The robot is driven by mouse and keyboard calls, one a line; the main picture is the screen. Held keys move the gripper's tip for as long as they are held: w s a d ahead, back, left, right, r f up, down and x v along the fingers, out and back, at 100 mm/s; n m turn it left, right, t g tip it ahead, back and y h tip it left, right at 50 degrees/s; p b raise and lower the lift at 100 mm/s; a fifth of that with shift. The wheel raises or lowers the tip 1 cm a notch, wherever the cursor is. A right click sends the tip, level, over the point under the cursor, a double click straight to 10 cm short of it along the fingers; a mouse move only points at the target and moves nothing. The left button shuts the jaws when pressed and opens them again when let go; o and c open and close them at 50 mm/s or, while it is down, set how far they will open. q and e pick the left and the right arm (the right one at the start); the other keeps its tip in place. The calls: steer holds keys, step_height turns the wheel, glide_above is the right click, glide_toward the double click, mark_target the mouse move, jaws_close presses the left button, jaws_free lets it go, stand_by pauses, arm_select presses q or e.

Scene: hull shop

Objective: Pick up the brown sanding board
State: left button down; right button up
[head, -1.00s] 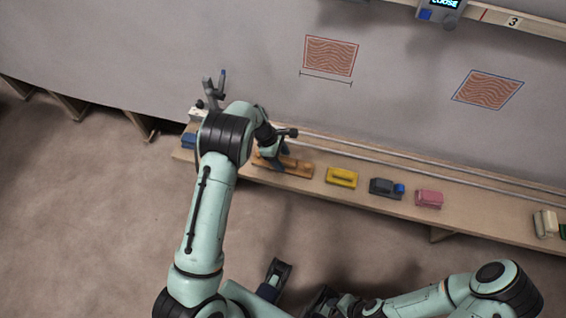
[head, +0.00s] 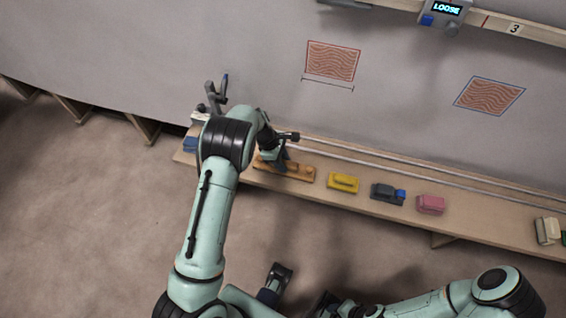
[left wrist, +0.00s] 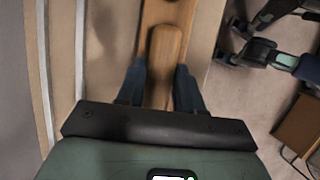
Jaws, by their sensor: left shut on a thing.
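The brown sanding board (head: 299,174), a long wooden board with a raised handle, lies along the narrow wooden shelf at its left part. My left gripper (head: 279,160) is over it and shut on its handle. In the left wrist view the two blue-grey fingers of the gripper (left wrist: 160,82) stand on either side of the rounded handle of the board (left wrist: 166,48). The left end of the board is partly hidden by my arm in the head view. My right gripper (head: 275,280) is low in the head view, away from the shelf; its jaw opening is unclear.
To the right on the shelf (head: 470,218) stand a yellow block (head: 343,183), a dark grey tool with a blue knob (head: 386,193) and a pink block (head: 431,204). Metal rails run behind them. The grey hull wall carries two patterned patches and a box reading "LOOSE" (head: 446,10).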

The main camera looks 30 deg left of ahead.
arm_select(q)
step_height(320, 180, up, 20)
steer(key=p, duration=0.3)
